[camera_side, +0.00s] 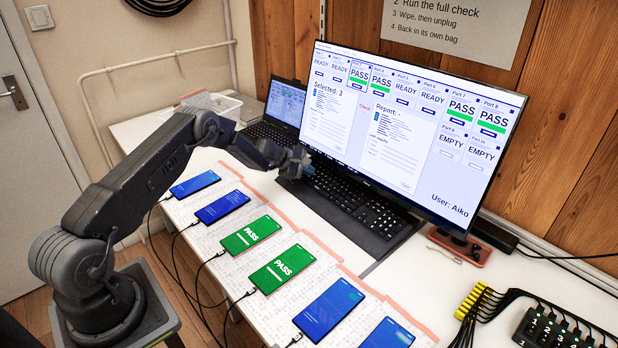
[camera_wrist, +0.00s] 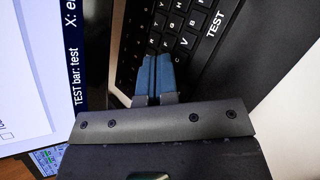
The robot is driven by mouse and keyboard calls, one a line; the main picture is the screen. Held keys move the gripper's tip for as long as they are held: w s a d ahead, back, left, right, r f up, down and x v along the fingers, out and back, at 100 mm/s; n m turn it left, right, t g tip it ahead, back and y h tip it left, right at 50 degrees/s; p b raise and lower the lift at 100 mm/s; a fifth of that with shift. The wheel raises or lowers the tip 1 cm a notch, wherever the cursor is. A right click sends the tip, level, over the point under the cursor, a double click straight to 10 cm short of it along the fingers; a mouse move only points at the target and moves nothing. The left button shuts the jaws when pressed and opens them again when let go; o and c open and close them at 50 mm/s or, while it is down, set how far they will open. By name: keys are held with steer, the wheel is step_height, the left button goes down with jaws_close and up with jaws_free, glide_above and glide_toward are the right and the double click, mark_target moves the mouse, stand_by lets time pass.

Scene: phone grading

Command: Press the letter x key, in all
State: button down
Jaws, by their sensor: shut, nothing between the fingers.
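A black keyboard (camera_side: 349,205) lies on a dark mat in front of the big monitor. It also shows in the wrist view (camera_wrist: 196,35), with small white letters on its keys and a long key marked TEST. My gripper (camera_side: 297,160) is over the left part of the keyboard. In the wrist view its blue fingers (camera_wrist: 157,62) are shut together with nothing between them, tips at the letter keys. A key that seems to read C is just right of the fingers. I cannot make out the x key; the fingers hide some keys. Whether the tips touch a key is unclear.
The monitor (camera_side: 400,130) stands close behind the keyboard, showing port tiles and "Selected: 3". A laptop (camera_side: 285,105) is at its left. Several phones, such as a green PASS one (camera_side: 282,268), lie cabled along the front. A black multi-port hub (camera_side: 560,330) is at the right.

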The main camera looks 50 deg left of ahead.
mark_target(306, 179)
steer(key=shift+f, duration=0.25)
stand_by(0.6)
steer(key=shift+r, duration=0.75)
steer(key=shift+r, duration=0.1)
steer(key=shift+s+r, duration=0.15)
steer(key=shift+r, duration=1.05)
steer(key=shift+s+r, duration=0.15)
steer(key=shift+r, duration=1.05)
